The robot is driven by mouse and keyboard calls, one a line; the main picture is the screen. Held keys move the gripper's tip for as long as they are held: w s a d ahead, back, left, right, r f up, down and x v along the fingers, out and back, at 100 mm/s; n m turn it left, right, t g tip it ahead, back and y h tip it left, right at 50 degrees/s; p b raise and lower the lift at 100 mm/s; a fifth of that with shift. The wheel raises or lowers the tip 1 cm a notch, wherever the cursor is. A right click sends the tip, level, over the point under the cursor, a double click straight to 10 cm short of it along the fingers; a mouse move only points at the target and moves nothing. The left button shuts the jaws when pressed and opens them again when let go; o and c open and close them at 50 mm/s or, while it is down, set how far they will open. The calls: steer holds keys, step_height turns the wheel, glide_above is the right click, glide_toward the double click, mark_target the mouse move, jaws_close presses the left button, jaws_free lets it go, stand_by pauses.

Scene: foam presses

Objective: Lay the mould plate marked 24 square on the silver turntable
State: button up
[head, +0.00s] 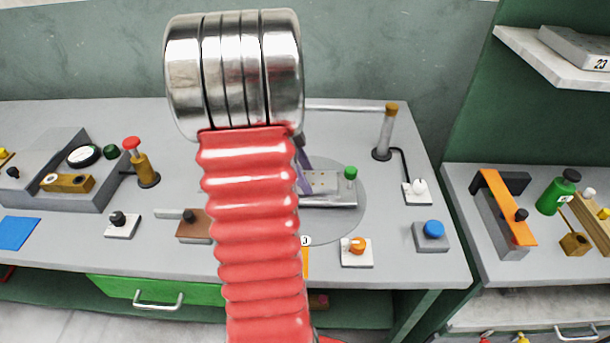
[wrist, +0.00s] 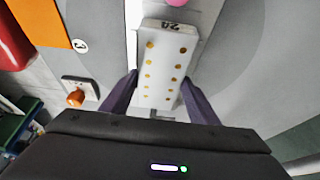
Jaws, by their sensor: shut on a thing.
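A pale mould plate (wrist: 160,68) with two rows of gold dots lies between the fingers of my gripper (wrist: 160,82), which is shut on it. The round silver-grey turntable (head: 335,226) lies beneath, and also shows in the wrist view (wrist: 252,92). I cannot tell whether the plate touches what is below it.
A green knob (head: 350,172) stands by the plate's right end. An orange knob (head: 358,245), a blue button (head: 433,229) and a post (head: 384,140) with a rod stand around the turntable. Another plate marked 23 (head: 580,46) lies on the upper right shelf (head: 550,66).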

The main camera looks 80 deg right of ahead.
stand_by(0.3)
steer(key=o, duration=1.7)
steer(key=shift+f, duration=0.1)
steer(key=shift+c, duration=0.2)
steer(key=v, duration=1.2)
steer(key=shift+w, duration=0.1)
